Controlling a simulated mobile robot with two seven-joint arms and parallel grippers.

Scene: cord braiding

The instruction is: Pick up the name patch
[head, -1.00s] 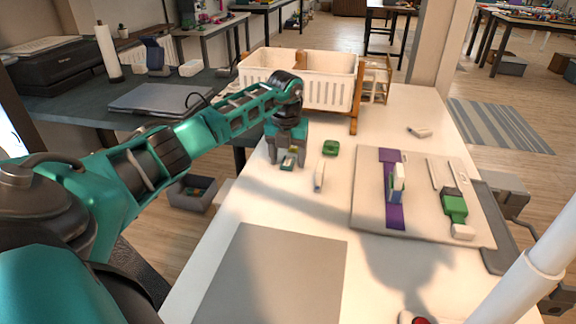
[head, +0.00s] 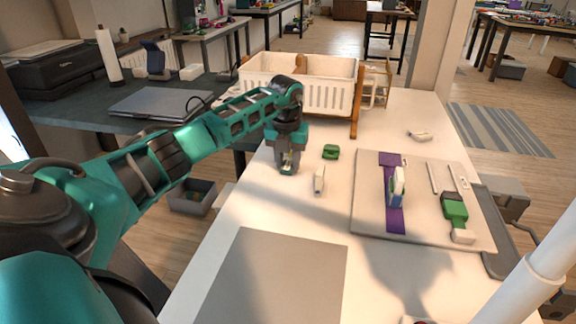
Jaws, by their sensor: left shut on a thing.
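My left gripper (head: 288,163) points down at the left edge of the white table, beyond the grey mat. Its fingers are closed on a small greenish piece (head: 288,171), which I take to be the name patch. The fingers hide most of it, and I cannot tell whether it still touches the table. My right gripper is not in view.
Close by are a small white-and-tan piece (head: 319,181) and a green block (head: 331,152). A pale board (head: 370,221) holds a purple strip (head: 394,215) and a green-and-white item (head: 455,208). A white basket (head: 322,90) stands behind. The grey mat (head: 272,282) is bare.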

